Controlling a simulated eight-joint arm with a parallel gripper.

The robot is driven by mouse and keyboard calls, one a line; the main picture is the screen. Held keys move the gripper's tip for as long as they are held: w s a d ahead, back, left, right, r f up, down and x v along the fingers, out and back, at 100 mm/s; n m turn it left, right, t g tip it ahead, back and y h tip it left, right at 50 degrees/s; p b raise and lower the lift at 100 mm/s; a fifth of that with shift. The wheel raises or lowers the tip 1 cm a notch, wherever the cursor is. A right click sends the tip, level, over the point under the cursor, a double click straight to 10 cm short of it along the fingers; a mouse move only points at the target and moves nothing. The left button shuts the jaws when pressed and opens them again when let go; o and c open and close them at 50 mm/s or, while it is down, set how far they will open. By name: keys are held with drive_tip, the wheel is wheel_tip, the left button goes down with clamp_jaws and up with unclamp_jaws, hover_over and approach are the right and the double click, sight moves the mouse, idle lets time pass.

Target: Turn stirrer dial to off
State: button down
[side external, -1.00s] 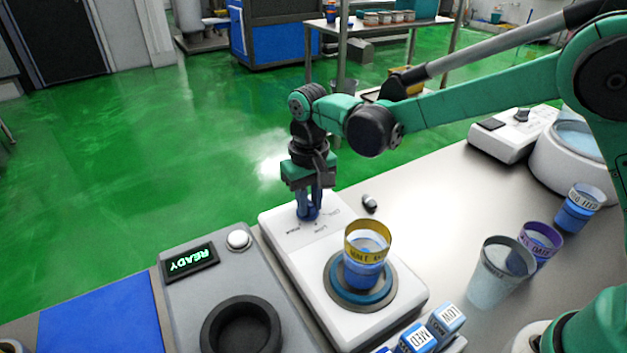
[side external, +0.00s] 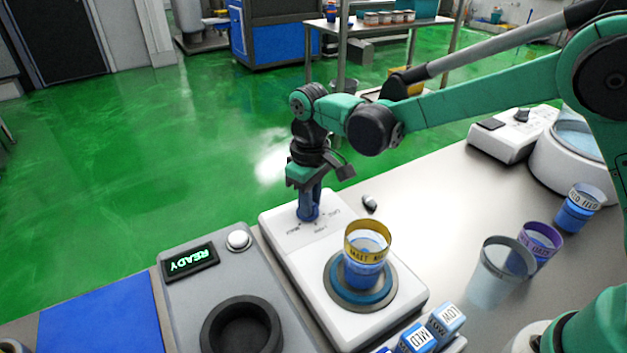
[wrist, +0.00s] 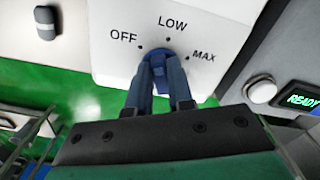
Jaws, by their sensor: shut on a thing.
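The white stirrer (side external: 345,332) stands on the bench with a cup (side external: 364,275) with a yellow band on its round blue-grey plate. Its blue dial (wrist: 160,80) sits below the printed words OFF, LOW and MAX, each with a dot, in the wrist view. My gripper (side external: 309,211) points down at the far end of the stirrer and is shut on the dial. In the wrist view my gripper's blue fingers (wrist: 161,88) stand on either side of the dial. They partly hide it, and I cannot tell exactly which mark it points to.
A grey unit (side external: 185,300) with a READY display (side external: 190,263) and a dark round well stands to the left. A small dark capsule (side external: 369,203) lies beside the stirrer. Several cups and labelled blue-and-white blocks (side external: 446,320) stand to the right and front.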

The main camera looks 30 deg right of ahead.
drive_tip(key=n, duration=0.7)
drive_tip(key=shift+w+d, duration=0.1)
drive_tip(key=shift+w, duration=0.05)
idle(0.4)
drive_tip(key=c, duration=0.8)
unclamp_jaws()
drive_tip(key=shift+r, duration=2.8)
